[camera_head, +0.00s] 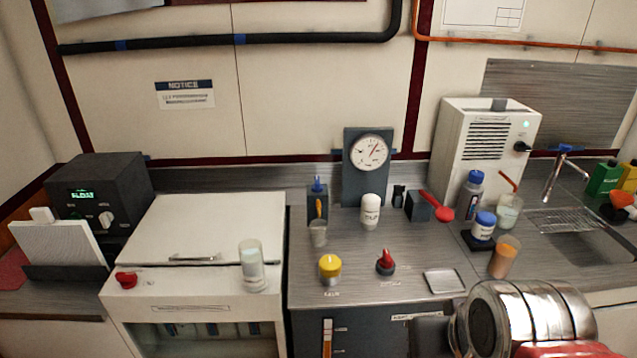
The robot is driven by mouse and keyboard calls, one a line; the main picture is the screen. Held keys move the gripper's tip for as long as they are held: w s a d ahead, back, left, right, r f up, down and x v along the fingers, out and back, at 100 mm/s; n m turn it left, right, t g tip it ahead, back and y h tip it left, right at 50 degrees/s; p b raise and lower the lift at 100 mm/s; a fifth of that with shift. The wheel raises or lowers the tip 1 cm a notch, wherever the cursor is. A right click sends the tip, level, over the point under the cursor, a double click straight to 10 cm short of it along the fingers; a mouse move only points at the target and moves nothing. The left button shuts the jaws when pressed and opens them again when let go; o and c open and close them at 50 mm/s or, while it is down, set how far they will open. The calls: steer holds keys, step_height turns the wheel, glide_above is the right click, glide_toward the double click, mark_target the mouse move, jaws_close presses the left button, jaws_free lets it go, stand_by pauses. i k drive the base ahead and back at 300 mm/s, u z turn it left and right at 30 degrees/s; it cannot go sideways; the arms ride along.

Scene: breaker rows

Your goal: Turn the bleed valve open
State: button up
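No label that I can read marks the bleed valve, so I cannot tell for sure which control it is. A red lever (436,205) with a round end sticks out at a slant from a dark block (417,207) at the back of the counter. A red knob with a dark base (385,263) and a yellow knob (330,268) stand on the counter in front of the dial gauge (370,152). Another red knob (126,280) is on the white chest's front left. My silver and red arm shows at the bottom right; my gripper is not in view.
The white chest (205,235) carries a glass (252,265). Left of the red lever stands a white bottle (370,211). To its right are blue-capped bottles (484,227), an orange drink (504,257) and a sink (580,245). A small tray (444,281) lies near the front edge.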

mark_target(317, 187)
steer(key=k, duration=1.25)
steer(key=u, duration=0.45)
steer(key=i, duration=2.05)
steer(key=z, duration=0.25)
